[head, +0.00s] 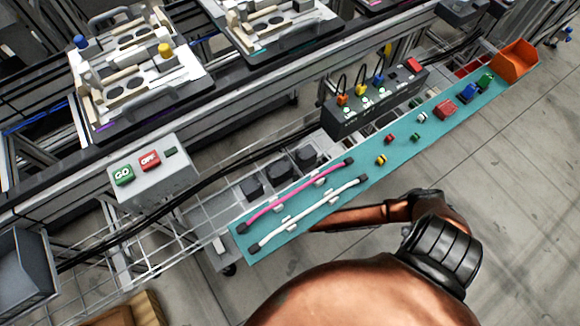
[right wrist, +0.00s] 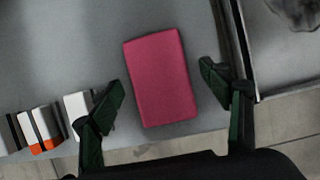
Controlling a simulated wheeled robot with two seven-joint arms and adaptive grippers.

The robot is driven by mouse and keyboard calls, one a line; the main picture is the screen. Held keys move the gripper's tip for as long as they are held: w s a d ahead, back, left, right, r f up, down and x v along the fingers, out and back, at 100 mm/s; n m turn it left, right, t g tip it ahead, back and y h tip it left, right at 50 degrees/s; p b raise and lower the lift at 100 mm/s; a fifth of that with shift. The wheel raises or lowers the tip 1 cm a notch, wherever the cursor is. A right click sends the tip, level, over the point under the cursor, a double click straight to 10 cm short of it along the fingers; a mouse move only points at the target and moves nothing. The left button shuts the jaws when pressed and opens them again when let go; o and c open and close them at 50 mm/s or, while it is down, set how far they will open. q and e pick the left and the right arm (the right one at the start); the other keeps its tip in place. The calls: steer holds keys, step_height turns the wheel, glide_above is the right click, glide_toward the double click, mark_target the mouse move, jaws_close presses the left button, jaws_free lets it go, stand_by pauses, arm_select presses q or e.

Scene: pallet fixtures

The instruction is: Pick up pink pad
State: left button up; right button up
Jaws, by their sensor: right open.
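The pink pad (right wrist: 160,78) is a flat, rounded rectangle lying on a grey surface (right wrist: 60,50) in the right wrist view. My right gripper (right wrist: 165,92) is open, with one dark green fingertip on each side of the pad. There is a gap between each finger and the pad, so it is not gripped. I cannot make out the pad in the head view. My right gripper is not visible there, and my left gripper is in neither view.
White, black and orange items (right wrist: 40,125) stand close to the left finger. A dark rail (right wrist: 236,45) runs beyond the right finger. In the head view, a teal strip (head: 345,205) holds pink and white cables, small parts and an orange bin (head: 515,62).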

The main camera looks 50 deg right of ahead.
steer(key=c, duration=0.9)
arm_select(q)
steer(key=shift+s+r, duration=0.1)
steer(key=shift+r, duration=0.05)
arm_select(e)
steer(key=shift+r, duration=0.2)
steer(key=shift+c, duration=0.2)
